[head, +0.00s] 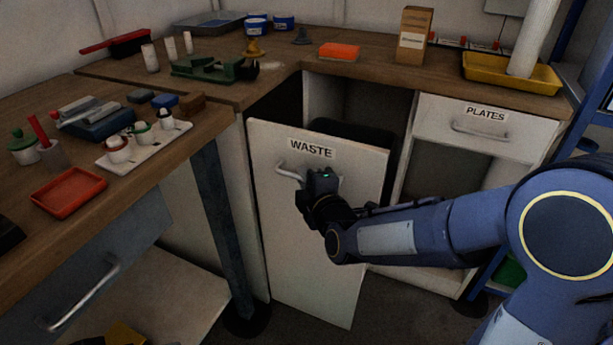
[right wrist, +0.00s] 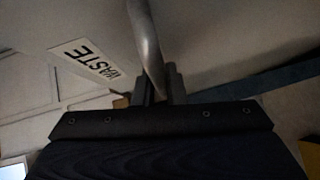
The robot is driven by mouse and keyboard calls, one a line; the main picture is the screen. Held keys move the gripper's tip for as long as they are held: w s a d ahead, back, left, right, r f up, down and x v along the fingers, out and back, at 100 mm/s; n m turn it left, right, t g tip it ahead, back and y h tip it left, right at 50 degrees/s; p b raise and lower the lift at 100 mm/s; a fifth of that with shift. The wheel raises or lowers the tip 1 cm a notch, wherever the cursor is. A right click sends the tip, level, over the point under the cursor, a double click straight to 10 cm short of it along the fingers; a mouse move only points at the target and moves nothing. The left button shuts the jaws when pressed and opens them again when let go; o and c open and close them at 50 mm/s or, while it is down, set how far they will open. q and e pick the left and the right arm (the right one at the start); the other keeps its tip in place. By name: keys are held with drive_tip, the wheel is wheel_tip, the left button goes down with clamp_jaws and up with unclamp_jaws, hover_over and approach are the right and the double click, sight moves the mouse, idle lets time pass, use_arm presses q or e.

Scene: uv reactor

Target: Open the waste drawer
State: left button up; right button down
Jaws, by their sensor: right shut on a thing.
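The waste drawer (head: 318,240) has a white front with a WASTE label. It stands pulled out from the cabinet, with a dark bin (head: 352,132) partly showing behind its front. My right gripper (head: 318,178) is at the drawer's handle (head: 288,172) and is shut on it. In the right wrist view the metal handle bar (right wrist: 146,45) runs down between the fingers (right wrist: 160,85), with the WASTE label (right wrist: 88,60) to the left. My left gripper is not in view.
The PLATES drawer (head: 480,121) to the right is shut. A wooden worktop (head: 375,68) with a yellow tray (head: 512,74) and a cardboard box (head: 413,35) is above. A table with a red tray (head: 68,192) stands at left. Some floor shows below the drawer.

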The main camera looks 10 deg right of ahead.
drive_tip(key=c, duration=1.5)
unclamp_jaws()
drive_tip(key=p+v, duration=0.2)
drive_tip(key=v, duration=0.5)
drive_tip(key=shift+s, duration=0.4)
drive_tip(key=shift+d, duration=0.2)
